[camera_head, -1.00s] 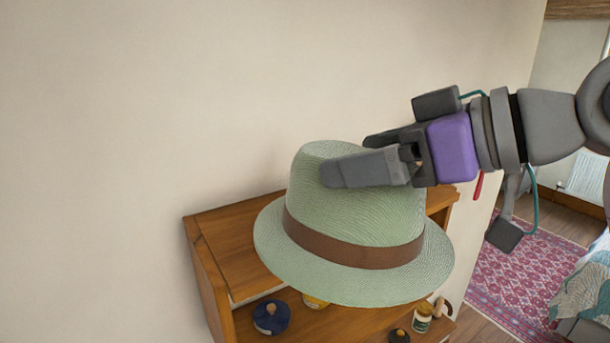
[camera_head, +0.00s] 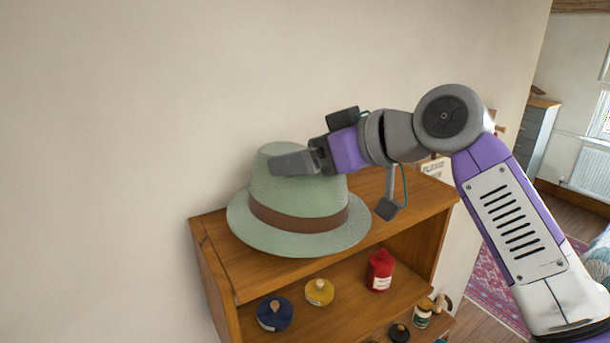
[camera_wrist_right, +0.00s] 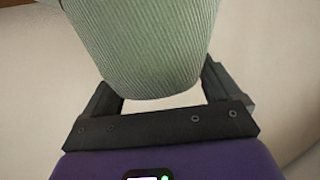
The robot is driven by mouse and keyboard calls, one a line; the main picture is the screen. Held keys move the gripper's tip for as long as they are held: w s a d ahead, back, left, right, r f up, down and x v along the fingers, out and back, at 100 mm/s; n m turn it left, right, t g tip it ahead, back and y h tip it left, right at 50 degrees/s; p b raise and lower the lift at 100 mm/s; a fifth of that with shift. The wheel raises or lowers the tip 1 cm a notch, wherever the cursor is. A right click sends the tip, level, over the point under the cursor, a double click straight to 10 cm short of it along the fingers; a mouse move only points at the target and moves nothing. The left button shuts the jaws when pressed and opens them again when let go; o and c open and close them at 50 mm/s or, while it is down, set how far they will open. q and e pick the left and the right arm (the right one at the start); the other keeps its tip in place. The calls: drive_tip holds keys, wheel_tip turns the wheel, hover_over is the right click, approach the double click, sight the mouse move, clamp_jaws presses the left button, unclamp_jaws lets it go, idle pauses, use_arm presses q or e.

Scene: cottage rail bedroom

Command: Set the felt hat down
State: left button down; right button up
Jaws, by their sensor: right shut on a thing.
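The pale green felt hat (camera_head: 295,210) with a brown band is upright, brim down, at the left part of the wooden shelf unit's top (camera_head: 395,205). I cannot tell whether its brim touches the wood or hangs just above it. My right gripper (camera_head: 292,165) is shut on the hat's crown from the right side. In the right wrist view the ribbed green crown (camera_wrist_right: 145,45) sits between the two dark fingers (camera_wrist_right: 160,90). The far finger is hidden behind the crown in the head view. My left gripper is not in view.
Below the top, an open shelf holds a blue pot (camera_head: 274,314), a yellow pot (camera_head: 319,291) and a red jar (camera_head: 380,270). A plain wall (camera_head: 120,130) stands behind the unit.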

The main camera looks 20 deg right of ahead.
wheel_tip(320, 180, down, 3)
drive_tip(key=shift+f, duration=0.15)
drive_tip(key=shift+w+f, duration=0.3)
drive_tip(key=o, duration=1.3)
drive_tip(key=shift+s, duration=0.1)
drive_tip(key=v, duration=1.2)
drive_tip(key=shift+f, duration=0.1)
